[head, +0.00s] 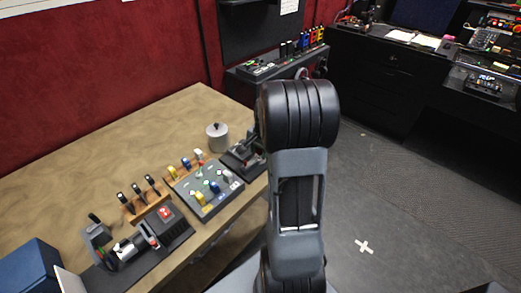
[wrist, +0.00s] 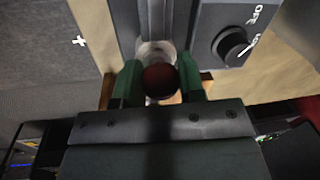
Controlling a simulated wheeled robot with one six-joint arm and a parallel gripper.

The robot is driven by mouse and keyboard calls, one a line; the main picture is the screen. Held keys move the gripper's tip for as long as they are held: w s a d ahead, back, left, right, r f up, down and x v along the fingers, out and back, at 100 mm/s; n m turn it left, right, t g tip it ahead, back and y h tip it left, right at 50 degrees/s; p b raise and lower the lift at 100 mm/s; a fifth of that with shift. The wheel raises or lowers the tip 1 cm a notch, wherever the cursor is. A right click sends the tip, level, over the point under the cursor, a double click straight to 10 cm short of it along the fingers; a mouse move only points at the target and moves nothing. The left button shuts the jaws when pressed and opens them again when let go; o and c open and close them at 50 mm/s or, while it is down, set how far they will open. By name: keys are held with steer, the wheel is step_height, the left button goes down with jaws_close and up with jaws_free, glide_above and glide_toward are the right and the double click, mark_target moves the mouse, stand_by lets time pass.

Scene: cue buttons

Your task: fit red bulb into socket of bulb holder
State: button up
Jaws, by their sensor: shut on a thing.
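In the wrist view my gripper (wrist: 158,66) has its two green fingers closed on the sides of the dark red bulb (wrist: 160,82). Just beyond the bulb is a pale, glassy round part (wrist: 156,50) in a grey channel, which looks like the socket of the bulb holder. The bulb overlaps its near edge in the picture, and I cannot tell whether they touch. In the head view my arm hides the gripper and the bulb. A dark device (head: 240,160) at the table edge lies beside my arm.
A grey panel with a black knob (wrist: 231,44) and OFF lettering is right of the fingers. On the wooden table (head: 110,130) stand a button box (head: 208,188), a lever rack (head: 145,200), a silver pot (head: 217,137) and a blue box (head: 30,268). Open floor lies right.

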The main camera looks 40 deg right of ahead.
stand_by(0.3)
steer(key=o, duration=1.1)
steer(key=shift+o, duration=0.2)
steer(key=shift+r+p, duration=2.75)
steer(key=shift+r, duration=0.8)
steer(key=shift+n, duration=0.3)
steer(key=s+a+r+n+t, duration=0.1)
steer(key=s+a+r+n, duration=0.4)
steer(key=a, duration=0.5)
steer(key=s+a+r+n+t, duration=0.2)
steer(key=s+a+r+n, duration=0.4)
steer(key=a, duration=0.4)
steer(key=shift+s+a+n+h, duration=0.15)
steer(key=shift+s+n+h, duration=0.15)
steer(key=shift+s+n, duration=0.6)
